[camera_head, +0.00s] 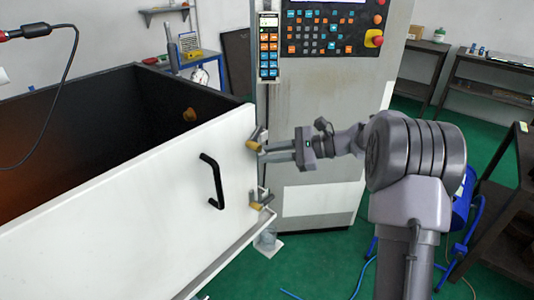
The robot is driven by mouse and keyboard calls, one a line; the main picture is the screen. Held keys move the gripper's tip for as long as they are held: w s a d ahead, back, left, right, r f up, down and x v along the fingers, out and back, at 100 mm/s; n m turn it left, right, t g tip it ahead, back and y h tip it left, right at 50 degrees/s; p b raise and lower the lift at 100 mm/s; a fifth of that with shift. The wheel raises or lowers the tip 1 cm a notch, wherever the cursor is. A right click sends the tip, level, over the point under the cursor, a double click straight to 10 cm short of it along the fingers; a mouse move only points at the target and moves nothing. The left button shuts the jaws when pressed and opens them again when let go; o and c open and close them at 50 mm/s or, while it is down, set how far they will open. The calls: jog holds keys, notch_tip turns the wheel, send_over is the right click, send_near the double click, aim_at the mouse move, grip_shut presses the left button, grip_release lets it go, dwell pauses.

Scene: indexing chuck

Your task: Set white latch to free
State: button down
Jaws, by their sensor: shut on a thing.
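A white panel (110,215) with a black handle (212,181) fills the left. At its right edge are two small latches with tan knobs and grey metal parts, an upper latch (253,145) and a lower latch (260,206). Neither looks clearly white, and their exact settings are too small to tell. My gripper (267,149) reaches in from the right, level with the upper latch, and its fingers are shut on it. The fingers partly cover the latch. The lower latch is free of my gripper.
A dark open enclosure (150,110) lies behind the white panel. A grey machine cabinet with a control panel (328,33) stands just behind my gripper. A dark table (505,215) and a blue object (463,205) are at the right. Green floor (320,262) shows below.

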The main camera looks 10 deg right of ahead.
jog(key=shift+d+r+n+h, duration=0.1)
jog(key=shift+n+h, duration=0.2)
jog(key=shift+w, duration=0.1)
dwell(0.3)
jog(key=c, duration=1.3)
grip_release()
jog(key=shift+r, duration=0.1)
jog(key=shift+c, duration=0.2)
